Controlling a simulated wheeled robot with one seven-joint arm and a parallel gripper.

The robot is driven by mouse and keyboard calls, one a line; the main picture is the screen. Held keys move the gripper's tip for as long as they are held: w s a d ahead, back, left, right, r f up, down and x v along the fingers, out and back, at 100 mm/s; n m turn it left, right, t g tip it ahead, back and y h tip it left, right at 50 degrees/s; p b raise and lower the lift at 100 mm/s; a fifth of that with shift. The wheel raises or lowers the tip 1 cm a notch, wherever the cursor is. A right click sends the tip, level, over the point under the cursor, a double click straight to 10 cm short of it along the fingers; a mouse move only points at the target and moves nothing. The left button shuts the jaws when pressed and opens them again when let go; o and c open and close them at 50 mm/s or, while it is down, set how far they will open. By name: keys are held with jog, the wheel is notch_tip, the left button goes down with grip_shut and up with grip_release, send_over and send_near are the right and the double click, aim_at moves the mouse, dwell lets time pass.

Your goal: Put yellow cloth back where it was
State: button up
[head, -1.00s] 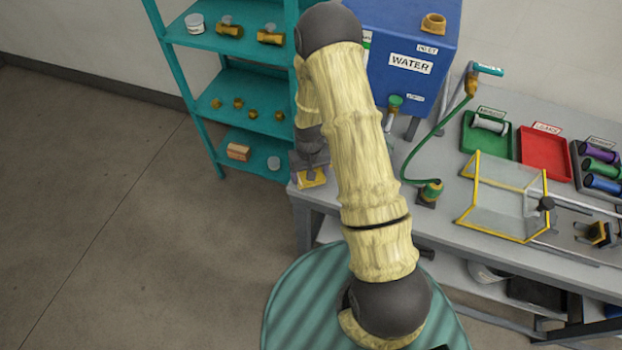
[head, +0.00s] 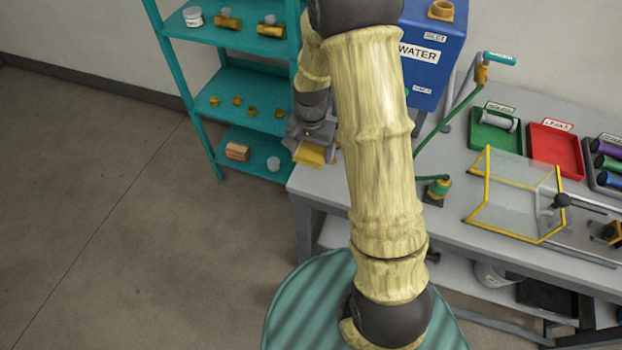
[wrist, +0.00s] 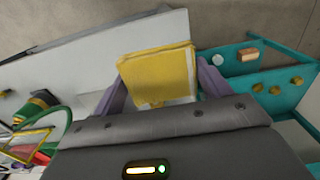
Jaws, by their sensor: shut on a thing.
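The yellow cloth (wrist: 158,75) is a folded square block between the two fingers of my gripper (wrist: 160,88) in the wrist view. My gripper is shut on it. In the head view the cloth (head: 310,155) shows at the end of my gripper (head: 308,148), near the left end of the grey bench (head: 300,183). It looks to be over or just beside the bench's back left corner. I cannot tell whether it touches the bench top. My arm hides part of the bench behind it.
A teal shelf (head: 195,135) with brass fittings stands close behind and left of my gripper. A blue water tank (head: 430,60), a green hose (head: 450,125), a green tray (head: 493,133), a red tray (head: 555,150) and a clear yellow-framed guard (head: 515,195) occupy the bench.

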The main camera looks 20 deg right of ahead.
jog(key=p, duration=0.1)
send_over(310, 178)
jog(key=shift+f, duration=2.9)
jog(key=shift+f, duration=0.1)
jog(key=shift+f+p, duration=0.4)
jog(key=shift+f, duration=1.6)
jog(key=shift+f, duration=0.2)
jog(key=o, duration=1)
jog(key=shift+r, duration=0.1)
